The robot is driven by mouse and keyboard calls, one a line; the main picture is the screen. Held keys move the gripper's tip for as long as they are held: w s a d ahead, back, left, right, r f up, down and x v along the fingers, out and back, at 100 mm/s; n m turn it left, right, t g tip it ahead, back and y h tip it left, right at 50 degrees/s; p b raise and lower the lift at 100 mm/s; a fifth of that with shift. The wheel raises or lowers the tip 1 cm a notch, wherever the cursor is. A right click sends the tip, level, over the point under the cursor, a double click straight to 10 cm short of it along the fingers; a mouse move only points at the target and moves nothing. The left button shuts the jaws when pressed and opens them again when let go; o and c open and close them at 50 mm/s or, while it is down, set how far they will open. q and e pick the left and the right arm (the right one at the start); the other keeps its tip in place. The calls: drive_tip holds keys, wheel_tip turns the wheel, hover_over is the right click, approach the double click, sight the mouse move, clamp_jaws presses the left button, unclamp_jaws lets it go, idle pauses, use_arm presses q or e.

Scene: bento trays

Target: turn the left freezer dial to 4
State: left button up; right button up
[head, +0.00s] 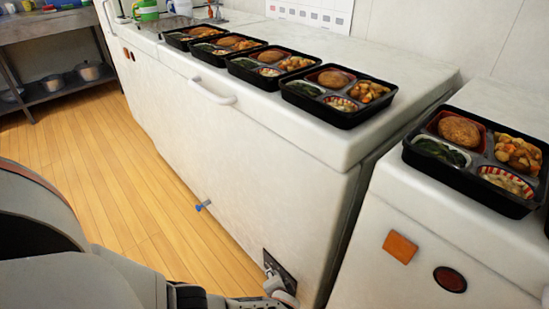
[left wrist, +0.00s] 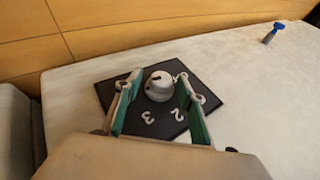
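The freezer dial is a round light-grey knob (left wrist: 159,86) on a black square plate with white numerals; 2 and 3 are readable. A small dark mark shows on the knob's top, but I cannot tell which number it points to. My left gripper (left wrist: 158,82) is open, with one green-padded finger on each side of the knob and visible gaps between. In the head view the dark dial plate (head: 279,268) is low on the long white freezer's front, and my left gripper (head: 278,285) partly covers it. The knob is hidden there. My right gripper is not in view.
Several bento trays (head: 338,112) stand on the freezer top (head: 420,65). Another tray (head: 440,185) sits on the white unit at right. A blue-tipped tap (head: 203,205) sticks out of the freezer front. The wooden floor (head: 130,190) beside it is clear.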

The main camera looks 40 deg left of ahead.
use_arm(q)
drive_tip(key=shift+r, duration=0.15)
wheel_tip(320, 180, up, 10)
idle(0.9)
